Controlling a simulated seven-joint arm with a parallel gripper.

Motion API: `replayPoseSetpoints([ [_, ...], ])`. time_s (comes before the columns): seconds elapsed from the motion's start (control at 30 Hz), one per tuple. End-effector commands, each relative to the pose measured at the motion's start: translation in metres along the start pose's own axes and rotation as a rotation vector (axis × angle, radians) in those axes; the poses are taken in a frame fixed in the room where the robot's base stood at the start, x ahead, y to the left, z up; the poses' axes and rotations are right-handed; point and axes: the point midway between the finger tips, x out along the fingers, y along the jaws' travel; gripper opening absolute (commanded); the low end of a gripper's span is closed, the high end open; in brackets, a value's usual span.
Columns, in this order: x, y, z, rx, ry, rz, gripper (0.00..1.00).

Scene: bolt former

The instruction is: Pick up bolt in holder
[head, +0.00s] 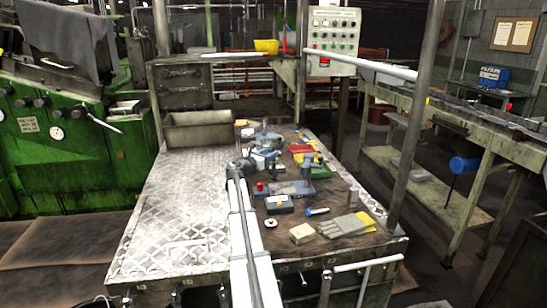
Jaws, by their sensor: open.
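My white arm reaches from the bottom edge up over the middle of the workbench (170,215). My gripper (246,164) is at its far end, small and dark, and open. It is at the left edge of the cluster of tools. A small upright grey metal piece (307,167) stands right of my gripper; I cannot tell whether it is the bolt in its holder. A dark flat block with a grey top (291,188) lies nearer. No bolt can be made out clearly at this size.
An open metal bin (197,130) stands at the back left. The left half is bare tread plate. A post (409,130) rises at the right.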

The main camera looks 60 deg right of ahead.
Motion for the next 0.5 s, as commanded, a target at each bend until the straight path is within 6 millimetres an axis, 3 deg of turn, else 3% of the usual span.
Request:
replayPoseSetpoints([
  [0.1,0.016,0.001,0.000,0.000,0.000,-0.001,0.46],
  [0.37,0.019,0.000,0.000,0.001,0.000,0.001,0.46],
  [0.5,0.019,0.000,0.000,0.001,0.000,0.000,0.35],
])
